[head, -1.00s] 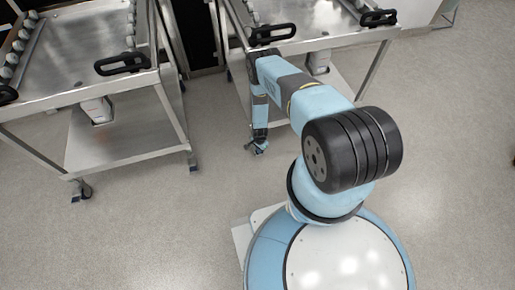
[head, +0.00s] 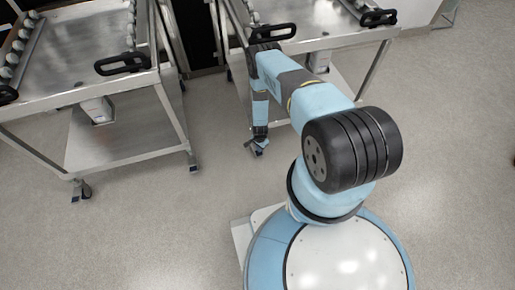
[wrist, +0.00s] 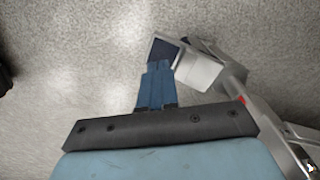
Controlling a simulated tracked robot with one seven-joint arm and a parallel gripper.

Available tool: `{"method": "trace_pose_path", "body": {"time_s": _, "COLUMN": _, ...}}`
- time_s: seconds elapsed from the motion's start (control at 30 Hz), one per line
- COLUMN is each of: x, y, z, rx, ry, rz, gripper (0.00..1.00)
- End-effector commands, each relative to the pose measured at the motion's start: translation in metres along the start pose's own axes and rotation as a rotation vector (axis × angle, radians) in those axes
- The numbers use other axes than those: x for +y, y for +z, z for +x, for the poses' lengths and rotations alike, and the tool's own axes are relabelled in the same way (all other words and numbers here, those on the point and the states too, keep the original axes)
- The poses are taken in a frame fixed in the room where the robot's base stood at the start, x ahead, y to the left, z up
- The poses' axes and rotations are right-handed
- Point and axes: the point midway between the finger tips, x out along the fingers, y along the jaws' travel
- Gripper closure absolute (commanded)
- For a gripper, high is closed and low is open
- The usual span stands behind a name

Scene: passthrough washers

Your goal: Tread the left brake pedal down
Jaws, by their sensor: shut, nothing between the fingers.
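The left brake pedal (wrist: 166,51) shows in the wrist view as a dark blue pad on a grey metal caster bracket, at the foot of a trolley leg. My gripper (wrist: 158,66) is shut and empty, its blue fingers pointing at the pad. The fingertips overlap the pad's lower edge in this view; I cannot tell whether they touch it or hover above it. In the head view my gripper (head: 257,149) is low near the floor, at the front left foot of the right trolley (head: 312,45). It hides most of the pedal there.
The left trolley (head: 110,158) stands to the left, with its own caster (head: 83,190) at the front. Grey floor (head: 170,235) is open in front of both trolleys. The trolley's metal leg (wrist: 238,85) runs close to the right of my fingers.

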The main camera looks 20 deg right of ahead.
Motion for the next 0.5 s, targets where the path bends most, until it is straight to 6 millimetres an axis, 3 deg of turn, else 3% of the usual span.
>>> {"method": "trace_pose_path", "body": {"time_s": 0.5, "x": 0.0, "y": 0.0, "z": -0.046, "rx": 0.0, "ry": 0.0, "rz": 0.001, "gripper": 1.0}}
